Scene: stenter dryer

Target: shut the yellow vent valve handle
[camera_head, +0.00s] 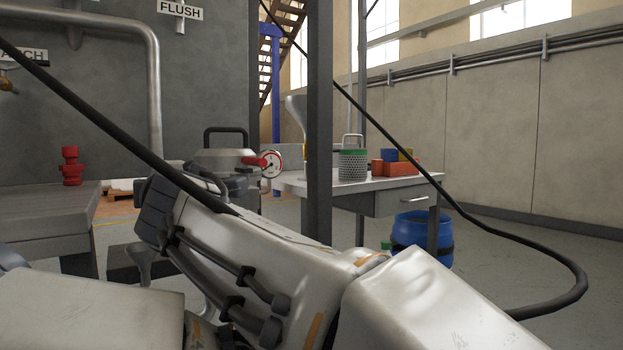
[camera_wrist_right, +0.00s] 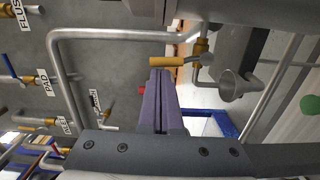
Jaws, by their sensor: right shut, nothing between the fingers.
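A yellow valve handle (camera_wrist_right: 168,62) lies roughly level across the upper middle of the right wrist view. It joins a brass-coloured valve body (camera_wrist_right: 201,47) on a grey pipe to its right. I cannot make out the handle there. My left gripper is not in view.
A grey funnel (camera_wrist_right: 238,86) hangs right of the valve. A bent grey pipe (camera_wrist_right: 110,36) runs along the wall. In the head view, a table (camera_head: 385,184) with a green-rimmed basket (camera_head: 353,165), a dark post (camera_head: 319,110) and a blue drum (camera_head: 412,232) stand beyond my arm.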

